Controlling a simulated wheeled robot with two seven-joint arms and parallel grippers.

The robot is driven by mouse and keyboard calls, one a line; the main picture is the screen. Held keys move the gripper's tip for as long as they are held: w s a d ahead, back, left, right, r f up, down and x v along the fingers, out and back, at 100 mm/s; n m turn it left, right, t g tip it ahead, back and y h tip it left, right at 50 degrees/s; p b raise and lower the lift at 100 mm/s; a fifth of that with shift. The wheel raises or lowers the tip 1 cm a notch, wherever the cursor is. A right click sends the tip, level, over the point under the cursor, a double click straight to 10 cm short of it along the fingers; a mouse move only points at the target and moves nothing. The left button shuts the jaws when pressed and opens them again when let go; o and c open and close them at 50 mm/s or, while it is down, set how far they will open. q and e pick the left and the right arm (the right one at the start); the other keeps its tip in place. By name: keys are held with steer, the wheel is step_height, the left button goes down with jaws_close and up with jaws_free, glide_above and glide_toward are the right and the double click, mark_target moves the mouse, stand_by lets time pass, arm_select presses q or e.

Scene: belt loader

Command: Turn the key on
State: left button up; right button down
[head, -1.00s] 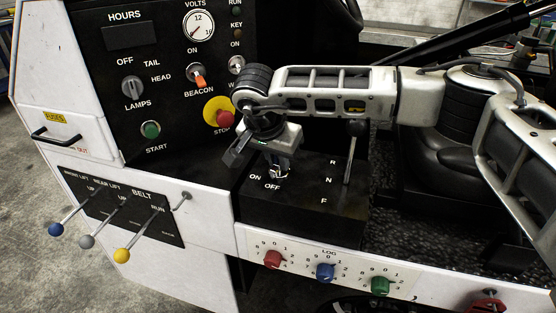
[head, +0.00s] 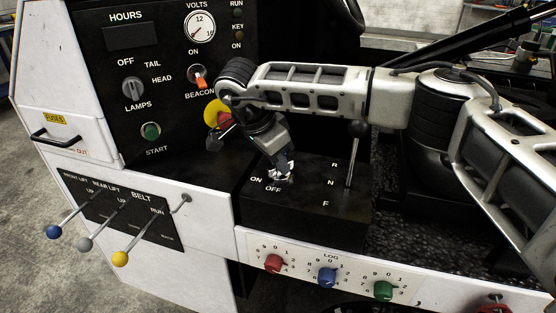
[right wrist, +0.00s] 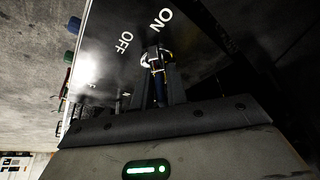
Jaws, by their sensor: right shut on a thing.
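The key (right wrist: 154,62) stands in a round switch on top of the black console box, beside the white words ON and OFF. It is small and mostly hidden by my fingers in the head view. My right gripper (head: 284,170) reaches down at a tilt and is shut on the key; in the right wrist view the fingers (right wrist: 157,82) close around it. Whether the key points to ON or OFF I cannot tell. The KEY lamp (head: 238,45) on the upright panel looks dull brown. My left gripper is not in view.
The shift lever (head: 355,150) rises from the box's right side, close under my right forearm. The red stop button (head: 222,118) is behind my wrist. Several log knobs (head: 327,276) line the front edge; levers with coloured balls (head: 120,258) stick out at left.

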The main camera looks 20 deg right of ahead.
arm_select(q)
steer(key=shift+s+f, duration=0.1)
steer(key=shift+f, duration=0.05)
arm_select(e)
steer(key=shift+w+r+m+g, duration=0.15)
steer(key=shift+m+g, duration=0.45)
steer(key=shift+m, duration=1.6)
steer(key=c, duration=1.4)
jaws_free()
arm_select(q)
steer(key=shift+p, duration=0.4)
arm_select(e)
steer(key=v, duration=1.5)
steer(key=shift+w+a+r, duration=0.25)
steer(key=shift+a+r, duration=0.05)
